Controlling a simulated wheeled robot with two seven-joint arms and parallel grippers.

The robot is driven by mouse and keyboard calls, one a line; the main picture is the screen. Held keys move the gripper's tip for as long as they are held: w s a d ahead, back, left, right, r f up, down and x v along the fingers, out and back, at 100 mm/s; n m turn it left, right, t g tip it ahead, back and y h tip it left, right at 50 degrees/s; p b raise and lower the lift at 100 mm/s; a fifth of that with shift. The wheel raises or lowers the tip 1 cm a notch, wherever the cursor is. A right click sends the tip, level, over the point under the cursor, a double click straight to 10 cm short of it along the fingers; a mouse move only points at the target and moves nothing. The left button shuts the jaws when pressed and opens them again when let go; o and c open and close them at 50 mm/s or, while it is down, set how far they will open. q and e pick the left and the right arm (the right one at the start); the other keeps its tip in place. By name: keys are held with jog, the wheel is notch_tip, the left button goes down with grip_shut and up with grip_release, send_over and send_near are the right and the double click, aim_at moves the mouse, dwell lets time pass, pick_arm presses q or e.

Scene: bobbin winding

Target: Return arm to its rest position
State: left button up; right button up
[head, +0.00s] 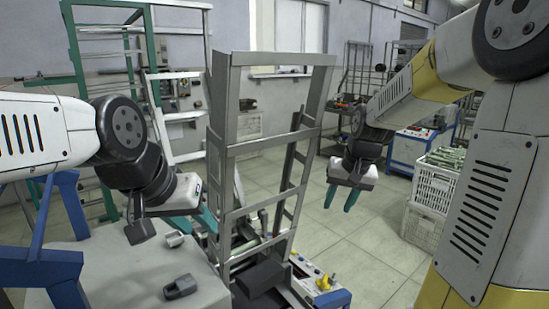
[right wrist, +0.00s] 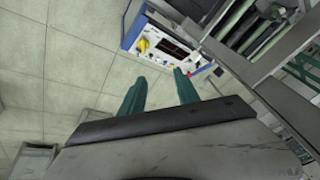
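My right gripper (head: 341,198) hangs in the air to the right of the grey metal frame (head: 228,150), its teal fingers pointing down. In the right wrist view its two fingers (right wrist: 160,92) stand apart with nothing between them, so it is open and empty. My left gripper (head: 204,220) is low on the left, its teal fingers close to the left side of the metal frame. I cannot tell whether they touch it, or how far apart they are. My left arm is bent above the light table.
A light table (head: 120,265) at lower left bears a small dark grey part (head: 180,287) and another small part (head: 174,239). A control panel with a yellow knob (head: 325,282) sits at the frame's foot. White crates (head: 433,188) stand at right. Tiled floor (head: 365,235) between is clear.

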jog(key=s+a+r+n+t, duration=0.1)
jog(key=s+r, duration=0.2)
jog(key=s, duration=0.7)
jog(key=s+a+r+n+t, duration=0.1)
jog(key=s+r, duration=0.3)
jog(key=s, duration=0.5)
jog(key=shift+s+a+y, duration=0.3)
jog(key=shift+s+a, duration=0.05)
jog(key=shift+a+r, duration=0.1)
